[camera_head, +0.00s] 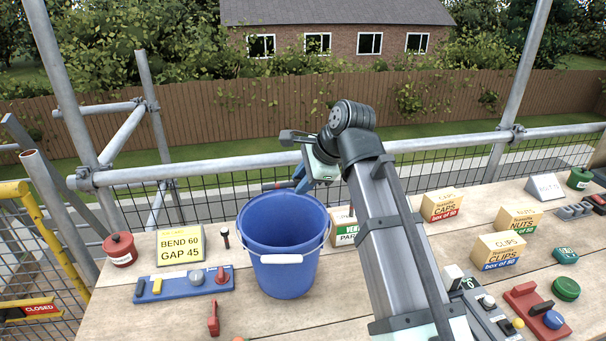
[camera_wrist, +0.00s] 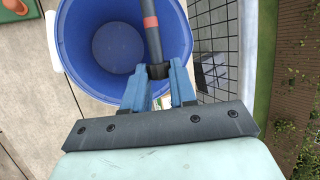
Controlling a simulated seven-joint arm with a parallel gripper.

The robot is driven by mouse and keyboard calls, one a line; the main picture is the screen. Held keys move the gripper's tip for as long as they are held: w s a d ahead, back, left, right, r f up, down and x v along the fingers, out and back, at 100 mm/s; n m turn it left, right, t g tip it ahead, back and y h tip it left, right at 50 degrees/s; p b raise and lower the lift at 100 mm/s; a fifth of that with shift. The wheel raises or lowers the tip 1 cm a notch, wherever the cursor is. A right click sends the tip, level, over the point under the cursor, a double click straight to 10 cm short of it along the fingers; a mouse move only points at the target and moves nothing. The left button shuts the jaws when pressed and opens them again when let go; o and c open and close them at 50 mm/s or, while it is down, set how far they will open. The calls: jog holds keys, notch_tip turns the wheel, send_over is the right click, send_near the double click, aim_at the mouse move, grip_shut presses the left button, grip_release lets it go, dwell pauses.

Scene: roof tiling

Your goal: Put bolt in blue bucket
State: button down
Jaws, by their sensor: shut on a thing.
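The blue bucket (camera_head: 283,262) stands upright on the wooden table left of my arm, with its white handle at the front. In the wrist view the bucket (camera_wrist: 78,62) shows a bare floor where visible. My gripper (camera_head: 300,182) is above its far right rim. In the wrist view my gripper (camera_wrist: 158,75) is shut on a dark rod with a red band (camera_wrist: 152,35), which extends across the bucket's opening. I cannot tell whether this rod is the bolt. A small dark bolt-like piece (camera_head: 225,238) is on the table left of the bucket.
A yellow sign (camera_head: 181,246), a red pot (camera_head: 121,249) and a blue tool board (camera_head: 183,284) are at the left. Boxes of caps (camera_head: 441,205), nuts (camera_head: 512,222) and clips (camera_head: 497,251) stand at the right. Scaffold rails and mesh run behind the table.

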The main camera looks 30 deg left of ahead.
notch_tip(320, 180, down, 9)
dwell(0.8)
jog(key=shift+f, duration=0.15)
jog(key=c, duration=0.8)
grip_release()
notch_tip(320, 180, up, 7)
jog(key=shift+r, duration=0.1)
dwell(0.5)
